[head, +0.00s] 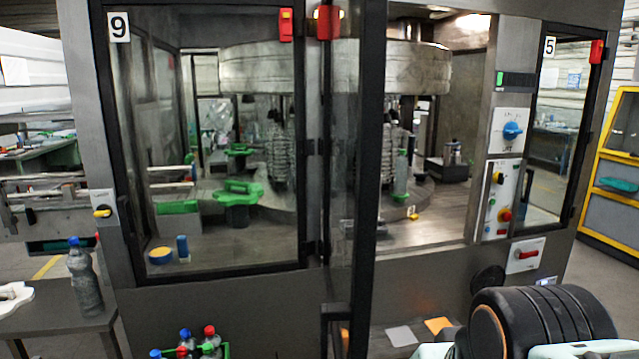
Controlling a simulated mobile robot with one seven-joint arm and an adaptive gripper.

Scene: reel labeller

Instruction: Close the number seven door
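The middle door (366,190) of the machine stands open, swung out toward me and seen almost edge-on. Its dark frame and narrow glass strip cross the picture's middle, with its hinge side by the post beside the door marked 9. No number 7 label is readable on it. The doorway (440,243) to its right is uncovered, showing the metal turntable inside. A red latch piece (327,22) is at the top near the door. My gripper is not in view.
The door marked 9 (119,27) at left and the door marked 5 (550,46) at right look shut. A control panel (505,195) stands right of the doorway. A bottle (84,278) stands on a side table at left; several capped bottles (209,341) sit at the bottom.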

